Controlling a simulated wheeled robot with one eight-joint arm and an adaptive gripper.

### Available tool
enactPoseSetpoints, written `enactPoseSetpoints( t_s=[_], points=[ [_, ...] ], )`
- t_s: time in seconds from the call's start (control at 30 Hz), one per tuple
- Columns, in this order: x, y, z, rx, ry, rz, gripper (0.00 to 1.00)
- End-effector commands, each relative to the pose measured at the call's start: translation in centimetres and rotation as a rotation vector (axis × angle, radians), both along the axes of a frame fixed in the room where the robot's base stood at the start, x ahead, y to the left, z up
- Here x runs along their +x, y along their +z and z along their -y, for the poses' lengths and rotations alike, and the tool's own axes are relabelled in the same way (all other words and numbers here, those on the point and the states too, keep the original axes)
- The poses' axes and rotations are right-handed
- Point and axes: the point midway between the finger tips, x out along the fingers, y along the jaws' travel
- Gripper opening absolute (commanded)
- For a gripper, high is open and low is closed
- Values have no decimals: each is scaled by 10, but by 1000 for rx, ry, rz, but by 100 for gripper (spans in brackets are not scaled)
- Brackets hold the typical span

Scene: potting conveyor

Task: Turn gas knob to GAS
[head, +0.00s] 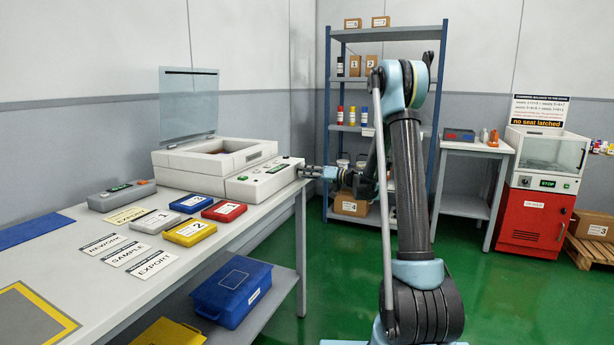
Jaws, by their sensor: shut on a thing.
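A white machine (205,158) with a raised clear lid (189,103) stands at the back of the long bench. Its front panel (262,181) has a small green display and some small controls. My gripper (303,172) reaches in from the right, level, with its fingertips at the right end of this panel. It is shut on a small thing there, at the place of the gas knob. The fingers hide the knob, so its marking and its turned position cannot be read.
The bench (75,262) holds a grey control box (122,195), labelled cards, and white, blue, yellow and red blocks in front of the machine. A blue shelf rack (332,95) stands behind my arm. A red cabinet (535,220) is at the right. Green floor is clear between.

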Motion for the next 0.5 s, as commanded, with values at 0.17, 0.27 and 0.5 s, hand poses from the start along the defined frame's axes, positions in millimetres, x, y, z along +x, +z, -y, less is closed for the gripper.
enactPoseSetpoints(
  t_s=[0.17, 0.27, 0.5],
  points=[
    [3, 0, 2, 58, -7, -159, 0],
    [4, 0, 2, 90, -6, -248, 0],
    [4, 0, 2, 168, -7, -461, 0]
  ],
)
